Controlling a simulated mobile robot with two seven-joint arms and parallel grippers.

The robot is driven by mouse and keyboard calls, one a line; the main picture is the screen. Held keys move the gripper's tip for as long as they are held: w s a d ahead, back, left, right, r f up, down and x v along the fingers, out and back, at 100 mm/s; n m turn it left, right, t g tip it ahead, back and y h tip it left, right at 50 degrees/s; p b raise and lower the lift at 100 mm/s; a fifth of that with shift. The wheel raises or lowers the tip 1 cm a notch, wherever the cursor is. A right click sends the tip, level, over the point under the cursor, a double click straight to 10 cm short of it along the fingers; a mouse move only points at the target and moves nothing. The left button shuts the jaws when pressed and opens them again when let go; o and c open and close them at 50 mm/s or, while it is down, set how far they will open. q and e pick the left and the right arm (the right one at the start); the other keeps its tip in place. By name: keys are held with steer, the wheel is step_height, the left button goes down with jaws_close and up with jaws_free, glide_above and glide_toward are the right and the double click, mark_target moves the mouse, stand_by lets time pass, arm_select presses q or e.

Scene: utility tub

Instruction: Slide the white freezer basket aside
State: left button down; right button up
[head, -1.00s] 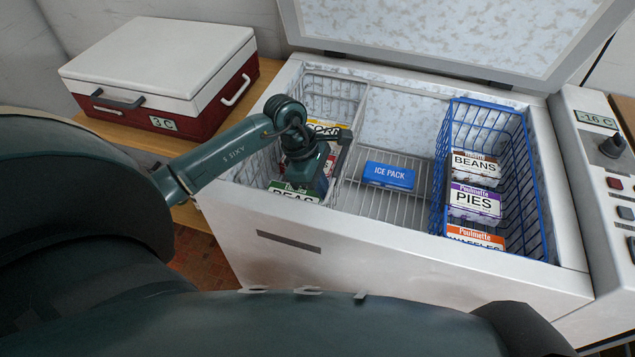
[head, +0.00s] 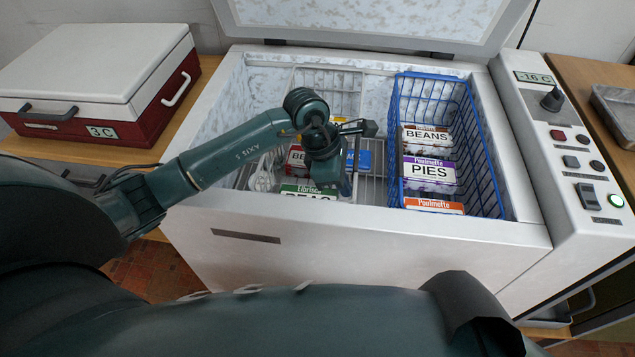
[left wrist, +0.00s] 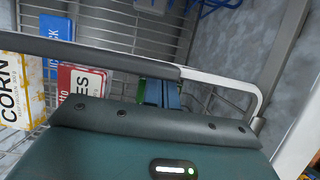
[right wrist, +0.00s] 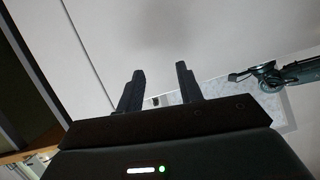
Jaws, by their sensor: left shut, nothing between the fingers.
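The white freezer basket (head: 328,77) is a wire basket inside the open chest freezer, between its left wall and the blue basket. It holds a yellow corn pack (left wrist: 14,92), a red-labelled pack (left wrist: 78,92) and a green-labelled pack (head: 308,192). My left gripper (head: 338,184) points down at the basket, shut with nothing between its fingers; the arm hides much of the basket. In the left wrist view, a white rod (left wrist: 225,80) joined to a dark bar crosses in front of it. My right gripper (right wrist: 157,85) is open and empty, away from the basket.
The blue wire basket (head: 487,160) with several packs stands at right. A blue ice pack (head: 361,160) shows behind the arm on the freezer's wire floor. The raised lid (head: 380,18) stands behind; a red-white cooler (head: 95,75) is outside left.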

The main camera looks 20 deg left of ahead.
arm_select(q)
steer(key=shift+w+d+b, duration=0.15)
steer(key=shift+w+d, duration=0.05)
steer(key=shift+d, duration=0.65)
steer(key=shift+w+d+b, duration=0.15)
steer(key=shift+w+d, duration=0.1)
steer(key=shift+d, duration=0.6)
steer(key=shift+w+d+b, duration=0.15)
steer(key=shift+w+d, duration=0.05)
steer(key=shift+d, duration=0.65)
arm_select(e)
steer(key=shift+s+d+r, duration=0.2)
steer(key=shift+s+d, duration=0.05)
steer(key=shift+d, duration=0.3)
